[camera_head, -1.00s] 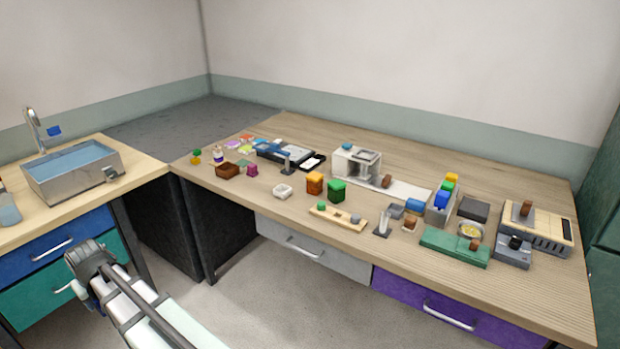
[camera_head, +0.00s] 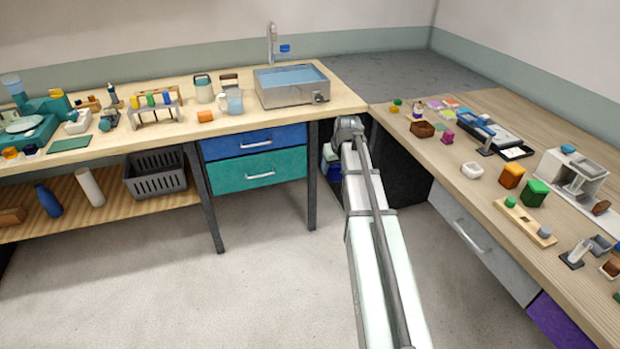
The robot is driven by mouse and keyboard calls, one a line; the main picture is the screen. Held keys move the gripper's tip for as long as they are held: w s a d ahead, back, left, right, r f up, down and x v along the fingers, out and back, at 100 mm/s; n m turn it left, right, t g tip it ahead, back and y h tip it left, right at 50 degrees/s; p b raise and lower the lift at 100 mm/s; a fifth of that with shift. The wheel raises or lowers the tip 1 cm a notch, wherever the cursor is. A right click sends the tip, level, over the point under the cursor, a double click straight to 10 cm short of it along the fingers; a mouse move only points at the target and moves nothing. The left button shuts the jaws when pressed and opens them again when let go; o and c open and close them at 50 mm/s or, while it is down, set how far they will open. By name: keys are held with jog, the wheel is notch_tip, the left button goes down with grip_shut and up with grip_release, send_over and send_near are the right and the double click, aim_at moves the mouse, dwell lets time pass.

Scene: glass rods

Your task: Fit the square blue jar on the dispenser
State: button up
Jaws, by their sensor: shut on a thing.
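My arm (camera_head: 372,240) reaches from the bottom edge up to a grey joint (camera_head: 348,128) in front of the gap between the two benches. My gripper's fingers do not show; the arm seems to hide them. A small blue patch (camera_head: 334,170) shows just left of the arm, and I cannot tell whether it is the square blue jar. A square orange jar (camera_head: 511,175) and a square green jar (camera_head: 535,193) stand on the right bench. A white machine (camera_head: 575,175) with a small blue piece on top stands behind them; I cannot tell whether it is the dispenser.
A sink (camera_head: 291,85) sits on the left bench beside mugs and a rack (camera_head: 155,105) with coloured pieces. A white bowl (camera_head: 472,170) and a wooden board (camera_head: 525,225) lie on the right bench. Drawers (camera_head: 255,155) lie below the sink. The floor (camera_head: 270,290) is clear.

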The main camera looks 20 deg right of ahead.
jog(key=s+d+r, duration=0.2)
jog(key=d+r, duration=0.1)
jog(key=d, duration=1)
jog(key=s+d+r, duration=0.2)
jog(key=s+d, duration=0.1)
jog(key=d, duration=1.1)
jog(key=s+d+r, duration=0.2)
jog(key=d+r, duration=0.1)
jog(key=d, duration=1)
jog(key=s+d+r, duration=0.3)
jog(key=s+d, duration=0.7)
jog(key=d, duration=0.1)
jog(key=s+d+r, duration=0.4)
jog(key=s+d, duration=0.5)
jog(key=d, duration=0.2)
jog(key=s+d+r, duration=0.3)
jog(key=s+d, duration=0.7)
jog(key=d, duration=0.1)
jog(key=shift+w+f, duration=0.15)
jog(key=shift+f, duration=1.25)
jog(key=shift+w+f, duration=0.1)
jog(key=shift+f, duration=1.25)
jog(key=o, duration=1.3)
jog(key=v, duration=1.3)
jog(key=shift+s+r, duration=0.2)
jog(key=shift+r, duration=0.1)
